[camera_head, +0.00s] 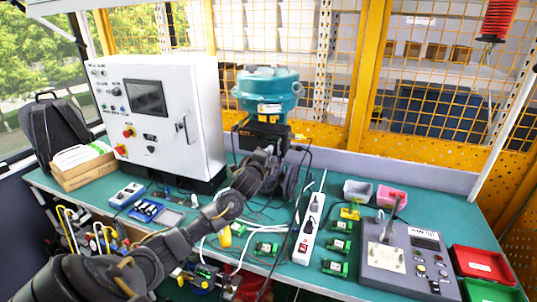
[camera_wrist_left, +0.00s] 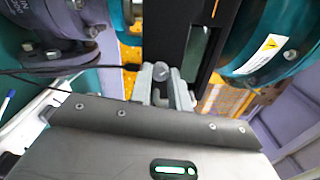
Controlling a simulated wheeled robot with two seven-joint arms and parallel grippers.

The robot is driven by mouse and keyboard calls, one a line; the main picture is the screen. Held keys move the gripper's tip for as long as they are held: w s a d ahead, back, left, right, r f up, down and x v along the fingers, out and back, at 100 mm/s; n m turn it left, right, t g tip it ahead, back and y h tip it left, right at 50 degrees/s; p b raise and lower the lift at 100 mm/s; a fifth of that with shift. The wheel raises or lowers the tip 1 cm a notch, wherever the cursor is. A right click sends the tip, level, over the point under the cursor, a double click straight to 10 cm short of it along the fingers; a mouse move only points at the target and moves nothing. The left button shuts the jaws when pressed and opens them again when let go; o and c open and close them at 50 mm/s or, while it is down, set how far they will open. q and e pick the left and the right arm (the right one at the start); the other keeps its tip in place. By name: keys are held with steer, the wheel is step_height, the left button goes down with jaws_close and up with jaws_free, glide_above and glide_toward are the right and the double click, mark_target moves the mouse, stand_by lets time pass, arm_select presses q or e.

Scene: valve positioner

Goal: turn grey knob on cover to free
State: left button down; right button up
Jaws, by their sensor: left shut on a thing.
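The teal valve actuator (camera_head: 268,93) stands at the back of the bench, with the black positioner box (camera_head: 262,136) below it. My left arm reaches up to this box from the lower left. My left gripper (camera_head: 272,152) is at the front of the box; its fingertips are hard to make out there. In the left wrist view my left gripper (camera_wrist_left: 165,88) is shut on a small round grey piece, which looks like the grey knob (camera_wrist_left: 161,71). A dark upright part (camera_wrist_left: 208,45) stands right behind it. The knob's markings are hidden. My right gripper is in neither view.
A white control cabinet (camera_head: 195,100) stands close on the left. A white power strip (camera_head: 309,228) and several green modules (camera_head: 340,246) lie to the right. A grey control box (camera_head: 408,262) stands further right. Black cables hang around the positioner.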

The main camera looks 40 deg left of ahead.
arm_select(q)
steer(key=shift+n, duration=0.6)
steer(key=c, duration=1.6)
jaws_free()
steer(key=shift+s, duration=0.1)
steer(key=shift+b+v, duration=1.5)
steer(key=shift+v, duration=3.85)
